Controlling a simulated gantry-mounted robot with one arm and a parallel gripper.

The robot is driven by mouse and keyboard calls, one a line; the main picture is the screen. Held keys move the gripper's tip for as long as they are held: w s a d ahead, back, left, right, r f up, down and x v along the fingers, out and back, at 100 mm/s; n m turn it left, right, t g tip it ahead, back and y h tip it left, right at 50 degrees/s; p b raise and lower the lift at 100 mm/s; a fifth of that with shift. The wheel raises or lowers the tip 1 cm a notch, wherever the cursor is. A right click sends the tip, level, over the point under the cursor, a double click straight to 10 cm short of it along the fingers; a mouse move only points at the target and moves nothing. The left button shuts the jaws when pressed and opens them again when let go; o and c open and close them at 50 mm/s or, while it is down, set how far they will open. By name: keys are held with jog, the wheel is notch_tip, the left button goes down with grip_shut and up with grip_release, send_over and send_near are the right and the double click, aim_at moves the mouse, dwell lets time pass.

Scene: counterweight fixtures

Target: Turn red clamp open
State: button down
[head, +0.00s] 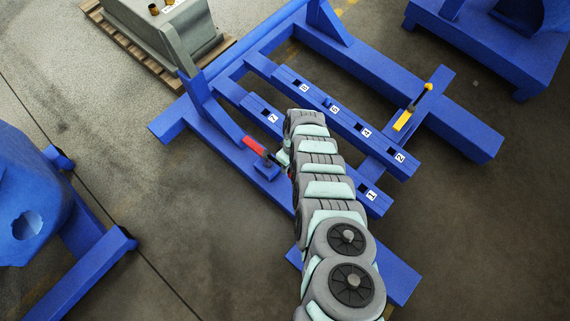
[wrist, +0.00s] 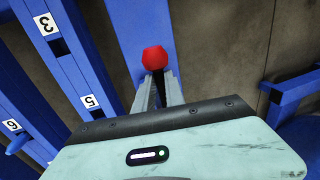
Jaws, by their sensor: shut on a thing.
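The red clamp (head: 254,145) stands on a small blue bracket at the left side of the blue frame. Its long red part slants down to the right to a dark part by my gripper. In the wrist view, a red rounded end of the clamp (wrist: 154,57) shows at the tips of my two fingers. My gripper (head: 283,159) is shut on the clamp, also seen in the wrist view (wrist: 155,82). My arm covers part of the clamp's right side in the head view, and most of the clamp is hidden in the wrist view.
The blue frame (head: 375,60) has numbered rails around my arm. A yellow clamp (head: 403,120) with a dark handle stands on its right side. A grey block (head: 180,30) on a pallet is at the top left. Other blue fixtures stand left (head: 30,190) and top right (head: 490,45).

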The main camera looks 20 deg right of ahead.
jog(key=c, duration=1.4)
grip_release()
jog(key=shift+d, duration=0.1)
jog(key=shift+r, duration=0.1)
notch_tip(320, 180, up, 10)
jog(key=w+d+p, duration=0.1)
jog(key=p, duration=0.5)
jog(key=shift+d+r, duration=0.2)
jog(key=shift+d, duration=0.2)
